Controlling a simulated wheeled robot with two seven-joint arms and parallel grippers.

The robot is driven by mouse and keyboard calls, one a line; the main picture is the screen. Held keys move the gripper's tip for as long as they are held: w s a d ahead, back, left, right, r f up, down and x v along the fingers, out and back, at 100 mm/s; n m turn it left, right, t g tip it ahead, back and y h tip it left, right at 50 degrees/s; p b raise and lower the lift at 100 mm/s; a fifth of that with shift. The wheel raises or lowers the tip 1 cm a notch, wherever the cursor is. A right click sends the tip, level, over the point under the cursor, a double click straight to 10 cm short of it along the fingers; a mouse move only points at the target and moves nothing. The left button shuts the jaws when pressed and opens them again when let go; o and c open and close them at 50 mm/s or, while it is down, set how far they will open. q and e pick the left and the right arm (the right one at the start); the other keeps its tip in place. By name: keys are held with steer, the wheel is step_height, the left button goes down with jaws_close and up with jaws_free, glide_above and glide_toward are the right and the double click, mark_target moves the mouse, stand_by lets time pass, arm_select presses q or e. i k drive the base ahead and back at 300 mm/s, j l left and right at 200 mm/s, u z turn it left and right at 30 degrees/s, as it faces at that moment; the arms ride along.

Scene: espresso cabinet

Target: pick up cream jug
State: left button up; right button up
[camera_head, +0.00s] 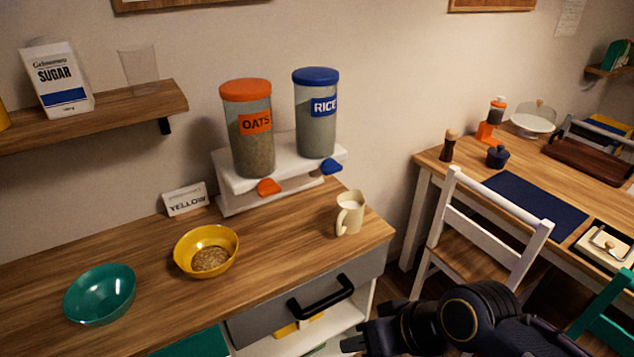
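The cream jug (349,216) is a small pale jug standing upright on the wooden counter (290,255), near its right end. Its handle is toward the lower left, and something white shows inside it. My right gripper (364,325) is at the bottom of the view, in front of the counter and below the jug. It is apart from the jug and holds nothing that I can see. Its dark fingers look spread apart. My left gripper is not in view.
A dispenser stand with oats (252,145) and rice (316,130) containers stands behind the jug. A yellow bowl (190,247) and a green bowl (99,294) stand to its left. A drawer handle (321,297) juts out below. A white chair (487,228) stands right.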

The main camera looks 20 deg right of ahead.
mark_target(351, 204)
steer(key=z, duration=1.1)
